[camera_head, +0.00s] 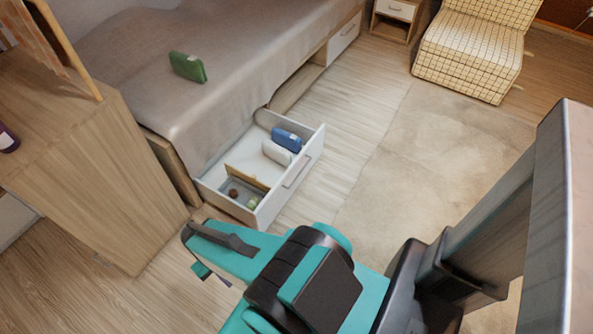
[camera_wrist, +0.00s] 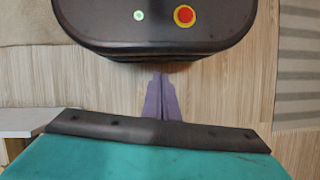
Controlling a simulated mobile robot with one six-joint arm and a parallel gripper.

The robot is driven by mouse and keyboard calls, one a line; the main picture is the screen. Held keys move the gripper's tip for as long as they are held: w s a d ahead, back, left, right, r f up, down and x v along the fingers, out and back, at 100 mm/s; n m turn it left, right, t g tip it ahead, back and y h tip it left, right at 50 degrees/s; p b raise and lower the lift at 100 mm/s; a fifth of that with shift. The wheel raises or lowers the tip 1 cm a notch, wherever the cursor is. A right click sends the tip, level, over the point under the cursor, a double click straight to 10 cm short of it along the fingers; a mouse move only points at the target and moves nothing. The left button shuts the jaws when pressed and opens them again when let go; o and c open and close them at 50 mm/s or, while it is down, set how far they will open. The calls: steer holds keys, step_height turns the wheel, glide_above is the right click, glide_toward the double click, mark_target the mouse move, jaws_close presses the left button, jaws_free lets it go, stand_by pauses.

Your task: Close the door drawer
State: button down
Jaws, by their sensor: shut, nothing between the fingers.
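The white drawer (camera_head: 262,213) under the bed stands pulled out over the floor in the head view. A pale handle (camera_head: 296,172) is on its front. Inside are a blue item (camera_head: 286,140), a white item (camera_head: 276,153), a wooden divider and small round things. My gripper (camera_wrist: 161,82) shows in the wrist view with its purple fingers together and nothing between them. In the head view it is mostly hidden by my arm, near the drawer's lower-left end and apart from it. A white edge at the left of the wrist view may be part of the drawer.
The bed (camera_head: 130,75) holds a green item (camera_head: 187,67). A wooden cabinet (camera_head: 110,180) stands left of the drawer. A beige rug (camera_head: 440,150) and bare wood floor lie to the right. A checked chair (camera_head: 470,50) and nightstand (camera_head: 393,22) are at the back.

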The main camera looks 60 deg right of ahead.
steer(key=w+d+f+m+t+b, duration=0.1)
steer(key=w+d+m+t+b, duration=0.25)
steer(key=d, duration=0.55)
steer(key=w+d+f+m+t+b, duration=0.15)
steer(key=w+d+b, duration=0.35)
steer(key=d, duration=0.5)
steer(key=w+d+f+m+t+b, duration=0.25)
steer(key=d+b, duration=0.35)
steer(key=d, duration=0.3)
steer(key=s+d+r+m+h+b, duration=0.1)
steer(key=s+d+m+b, duration=0.1)
steer(key=d, duration=0.7)
steer(key=s+d+r+m+t+h+b, duration=0.1)
steer(key=s+d+r+m+h+b, duration=0.1)
steer(key=s+d+b, duration=0.3)
steer(key=s+d+r+m+t+h+b, duration=0.1)
steer(key=s+d+r+m+h+b, duration=0.1)
steer(key=d, duration=1.1)
steer(key=s+m+b, duration=0.1)
steer(key=s+b, duration=0.1)
steer(key=s, duration=0.1)
steer(key=shift+s+d, duration=0.15)
steer(key=shift+d, duration=0.2)
steer(key=shift+f+m+b, duration=0.2)
steer(key=shift+m+b, duration=0.05)
steer(key=shift+b, duration=0.1)
